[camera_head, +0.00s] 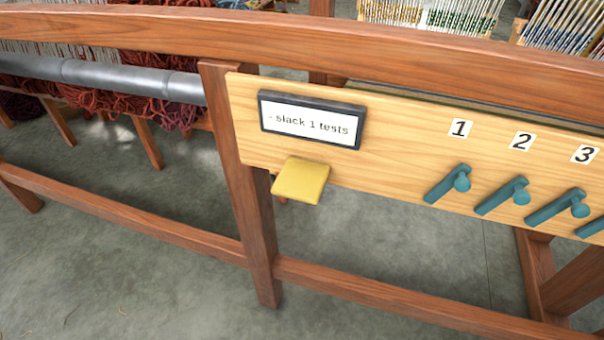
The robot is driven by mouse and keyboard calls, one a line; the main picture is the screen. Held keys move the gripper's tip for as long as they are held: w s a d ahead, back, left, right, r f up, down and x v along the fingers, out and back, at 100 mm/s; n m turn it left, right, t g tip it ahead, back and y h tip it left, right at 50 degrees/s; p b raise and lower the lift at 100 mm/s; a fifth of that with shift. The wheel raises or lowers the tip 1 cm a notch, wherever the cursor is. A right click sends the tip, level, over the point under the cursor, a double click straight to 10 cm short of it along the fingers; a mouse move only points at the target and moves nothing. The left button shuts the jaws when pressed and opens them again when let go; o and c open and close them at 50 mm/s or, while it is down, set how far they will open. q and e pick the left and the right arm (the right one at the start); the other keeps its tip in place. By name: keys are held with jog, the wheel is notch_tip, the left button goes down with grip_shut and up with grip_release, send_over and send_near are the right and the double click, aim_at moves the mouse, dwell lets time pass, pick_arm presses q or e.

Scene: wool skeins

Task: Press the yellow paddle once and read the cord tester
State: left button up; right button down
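The yellow paddle (301,180) sticks out from the lower left part of a pale wooden board. The cord tester's display (312,119) is a white panel in a dark frame just above the paddle, and it reads "- slack 1 tests". Nothing touches the paddle. Neither of my grippers is in view.
Teal levers (448,184) sit in a row on the board (395,181), under number cards 1, 2 and 3; another lever is cut off at the right edge. The board is fixed to a brown wooden loom frame (250,215). Red wool (150,98) hangs behind at left. Grey floor lies below.

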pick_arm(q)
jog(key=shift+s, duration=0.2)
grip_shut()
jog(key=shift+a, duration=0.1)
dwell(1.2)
